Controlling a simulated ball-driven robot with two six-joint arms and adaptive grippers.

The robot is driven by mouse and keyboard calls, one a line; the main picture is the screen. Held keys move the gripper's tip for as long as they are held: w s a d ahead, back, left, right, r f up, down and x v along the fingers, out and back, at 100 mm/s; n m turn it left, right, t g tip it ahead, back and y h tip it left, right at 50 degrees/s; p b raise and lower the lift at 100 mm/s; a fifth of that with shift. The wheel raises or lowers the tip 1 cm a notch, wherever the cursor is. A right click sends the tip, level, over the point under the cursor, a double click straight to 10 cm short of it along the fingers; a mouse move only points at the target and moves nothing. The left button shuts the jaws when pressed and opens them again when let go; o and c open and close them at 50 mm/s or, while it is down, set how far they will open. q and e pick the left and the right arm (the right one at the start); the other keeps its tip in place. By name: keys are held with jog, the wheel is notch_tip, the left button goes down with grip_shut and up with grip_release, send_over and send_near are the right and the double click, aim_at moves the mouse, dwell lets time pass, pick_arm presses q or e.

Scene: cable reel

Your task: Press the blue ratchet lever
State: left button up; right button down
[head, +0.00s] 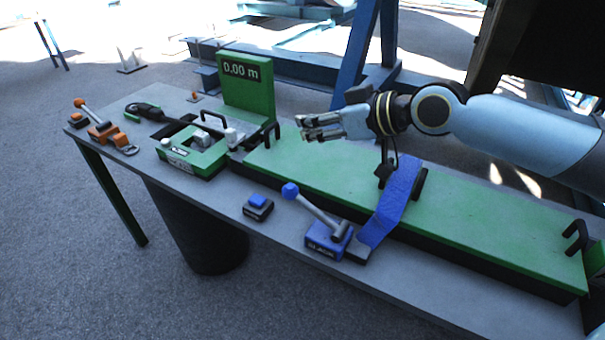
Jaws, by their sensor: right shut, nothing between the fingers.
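The blue ratchet lever (312,209) is a grey rod with a blue knob (290,190) on its upper left end. It slants up to the left from a blue labelled base (326,241) at the table's front edge. A blue strap (391,203) runs from beside this base up over the green board. My right gripper (303,128) is shut and empty, pointing left above the green board. In the picture it is above the knob and apart from it. My left gripper is not in view.
A small blue button box (258,206) sits left of the lever. A green display reading 0.00 m (245,88) stands behind. A green device (194,153) and an orange lever (93,117) are farther left. A long green board (480,228) fills the table's right part.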

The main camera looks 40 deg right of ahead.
jog(key=s+d+f+n+g+b, duration=0.1)
jog(key=s+d+f, duration=0.1)
jog(key=s, duration=0.3)
jog(key=shift+s+d+f+g, duration=0.25)
jog(key=shift+d+f+g, duration=0.15)
jog(key=shift+f, duration=0.25)
jog(key=shift+w, duration=0.1)
jog(key=x, duration=0.4)
jog(key=f+b+x, duration=0.1)
jog(key=x, duration=0.3)
jog(key=s+x, duration=0.1)
jog(key=x, duration=0.2)
jog(key=shift+w+a+f+b, duration=0.1)
jog(key=shift+w+f+b, duration=0.2)
jog(key=shift+w+f, duration=0.1)
jog(key=shift+f, duration=0.8)
